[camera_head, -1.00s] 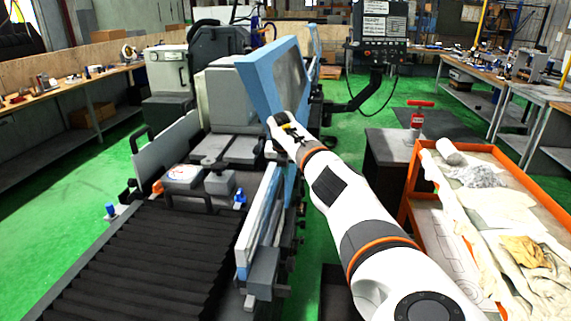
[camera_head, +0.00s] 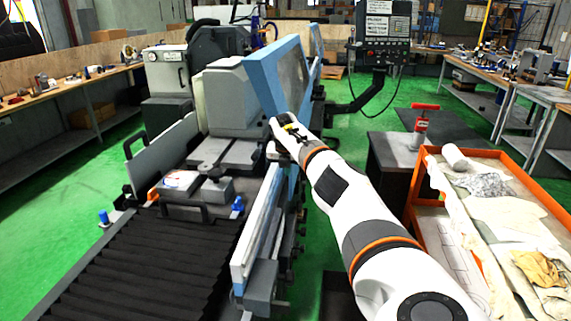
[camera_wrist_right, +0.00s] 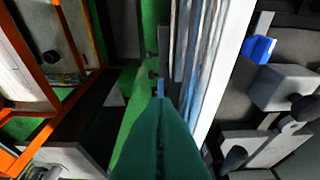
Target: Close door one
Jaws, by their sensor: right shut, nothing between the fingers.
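The upper door with a blue frame and a window (camera_head: 291,73) stands on the right side of the grinder, at a slight angle to the machine body. I take it to be door one. My right gripper (camera_head: 280,130) is at the lower near corner of this frame; whether it touches cannot be told. In the right wrist view its dark green fingers (camera_wrist_right: 160,105) are together and empty. Below it, a lower light-blue and white panel (camera_head: 258,222) runs along the grinder's side; its edge also shows in the right wrist view (camera_wrist_right: 205,60). My left gripper is out of view.
An orange cart (camera_head: 533,172) with cloths stands at the right. A dark cabinet (camera_head: 390,152) with a red-handled tool (camera_head: 422,122) is right of my arm. A control panel (camera_head: 383,25) hangs at the back. Green floor is free between the grinder and cabinet.

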